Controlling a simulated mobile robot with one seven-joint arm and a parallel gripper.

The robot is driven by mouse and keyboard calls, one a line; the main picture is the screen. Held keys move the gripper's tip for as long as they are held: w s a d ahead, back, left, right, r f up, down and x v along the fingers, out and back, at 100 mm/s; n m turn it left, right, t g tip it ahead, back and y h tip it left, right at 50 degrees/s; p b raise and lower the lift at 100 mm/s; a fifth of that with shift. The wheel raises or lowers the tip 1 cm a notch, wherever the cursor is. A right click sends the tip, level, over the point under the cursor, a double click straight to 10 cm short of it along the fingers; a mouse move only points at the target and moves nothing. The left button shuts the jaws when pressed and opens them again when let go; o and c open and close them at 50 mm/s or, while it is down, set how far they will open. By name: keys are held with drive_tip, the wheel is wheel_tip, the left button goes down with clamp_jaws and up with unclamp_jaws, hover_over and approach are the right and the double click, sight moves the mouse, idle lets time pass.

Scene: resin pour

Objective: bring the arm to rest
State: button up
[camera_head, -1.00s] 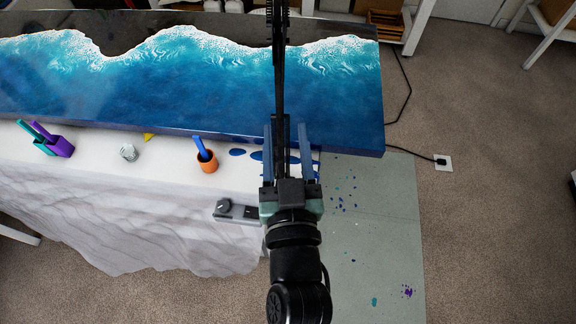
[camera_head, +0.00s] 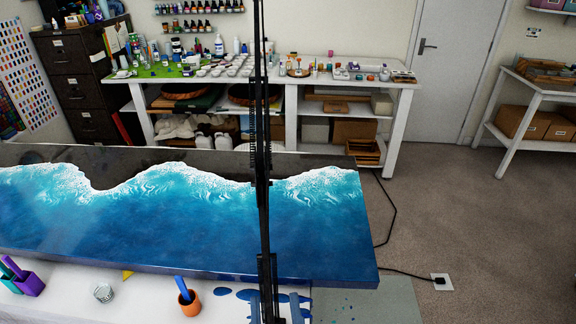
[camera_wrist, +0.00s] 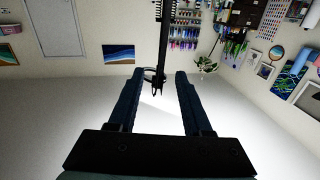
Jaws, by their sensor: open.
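My gripper (camera_wrist: 161,105) shows in the wrist view with its two dark blue fingers apart and nothing between them. Behind the fingers the wrist view shows the room's white wall and surfaces. A dark vertical bar crosses the middle of the head view.
The blue resin slab (camera_head: 200,225) spans the table. An orange cup (camera_head: 189,303) with a blue stick, a small clear cup (camera_head: 104,292) and a purple holder (camera_head: 29,283) stand in front of it. A white workbench (camera_head: 350,87) is behind.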

drive_tip(key=w+r+t, duration=0.3)
drive_tip(key=w+r, duration=0.2)
drive_tip(key=r, duration=0.8)
drive_tip(key=s+d+r+t+h, duration=0.1)
drive_tip(key=r+t, duration=0.2)
drive_tip(key=r, duration=1.1)
drive_tip(key=s+d+r+m+t+h, duration=0.1)
drive_tip(key=s+r+t+h, duration=0.1)
drive_tip(key=r, duration=1.2)
drive_tip(key=shift+s+d+r+m+t, duration=0.3)
drive_tip(key=shift+r+t, duration=0.1)
drive_tip(key=shift+t, duration=0.4)
